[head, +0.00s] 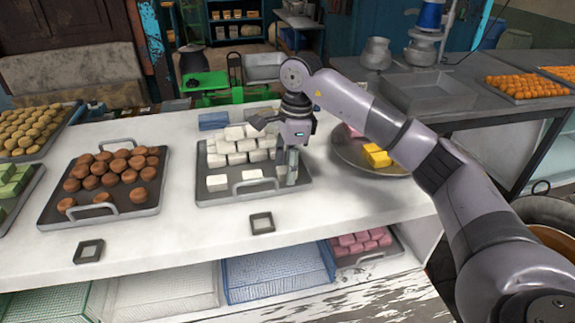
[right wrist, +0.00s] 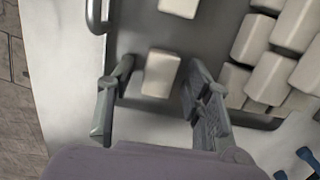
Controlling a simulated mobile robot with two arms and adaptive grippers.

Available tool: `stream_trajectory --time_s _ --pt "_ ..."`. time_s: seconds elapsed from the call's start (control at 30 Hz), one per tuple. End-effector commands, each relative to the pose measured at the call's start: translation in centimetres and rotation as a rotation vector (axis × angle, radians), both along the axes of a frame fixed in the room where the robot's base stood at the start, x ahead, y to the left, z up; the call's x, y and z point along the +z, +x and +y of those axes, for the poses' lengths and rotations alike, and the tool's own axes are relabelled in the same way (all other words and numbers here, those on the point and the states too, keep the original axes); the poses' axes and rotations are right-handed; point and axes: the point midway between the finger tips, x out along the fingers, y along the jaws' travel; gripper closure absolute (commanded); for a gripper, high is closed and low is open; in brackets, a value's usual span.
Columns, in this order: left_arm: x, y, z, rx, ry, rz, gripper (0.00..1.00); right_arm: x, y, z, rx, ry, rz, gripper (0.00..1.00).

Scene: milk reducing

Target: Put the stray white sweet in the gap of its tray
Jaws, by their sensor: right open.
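The tray of white sweets (head: 225,200) stands in the middle of the white counter, its handle towards the front. Several white sweets (head: 237,158) are packed at its back, some heaped on others. A few sit apart along the front, including one at front left (head: 217,183) and one by the handle (head: 252,175). My right gripper (head: 291,178) is low at the tray's right front. In the right wrist view, the open right gripper (right wrist: 160,70) has a single white sweet (right wrist: 162,74) between its fingers, with space on both sides. My left gripper is out of view.
A tray of brown sweets (head: 127,217) lies to the left. A round metal dish (head: 345,153) with yellow and pink sweets stands to the right. Small square frames (head: 262,222) lie on the front of the counter. A blue block (head: 213,121) lies behind the tray.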

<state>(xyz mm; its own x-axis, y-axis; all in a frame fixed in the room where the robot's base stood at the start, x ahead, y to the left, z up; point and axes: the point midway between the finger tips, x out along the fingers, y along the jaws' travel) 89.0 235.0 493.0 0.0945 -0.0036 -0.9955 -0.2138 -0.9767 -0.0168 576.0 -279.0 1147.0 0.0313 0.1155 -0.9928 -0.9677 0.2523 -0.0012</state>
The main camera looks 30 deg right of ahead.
Motion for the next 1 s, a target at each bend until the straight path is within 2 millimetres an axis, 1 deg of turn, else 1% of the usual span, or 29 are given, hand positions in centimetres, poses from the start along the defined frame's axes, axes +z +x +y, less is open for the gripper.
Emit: stream_trajectory --time_s 0.13,0.23,0.37,0.53,0.63,0.8,1.0 --pt "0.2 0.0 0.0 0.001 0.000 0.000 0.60 0.3 0.0 0.0 0.000 0.000 0.000 0.54" --pt "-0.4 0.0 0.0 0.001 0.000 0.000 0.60 0.9 0.1 -0.1 0.000 0.000 -0.003 0.54" --pt "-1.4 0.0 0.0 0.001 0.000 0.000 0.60 3.2 0.0 -0.3 0.000 0.001 -0.007 0.54" --pt "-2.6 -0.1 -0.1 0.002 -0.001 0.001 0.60 7.2 -0.1 -0.8 0.000 0.001 -0.007 0.54" --pt "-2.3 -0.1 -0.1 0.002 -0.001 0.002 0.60 9.2 -0.2 -1.0 0.000 -0.001 -0.004 0.54" --pt "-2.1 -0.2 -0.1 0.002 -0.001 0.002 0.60 11.2 -0.3 -1.3 -0.001 0.000 -0.002 0.54" --pt "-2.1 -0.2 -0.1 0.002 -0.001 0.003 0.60 12.1 -0.3 -1.4 0.000 0.000 0.000 0.54"
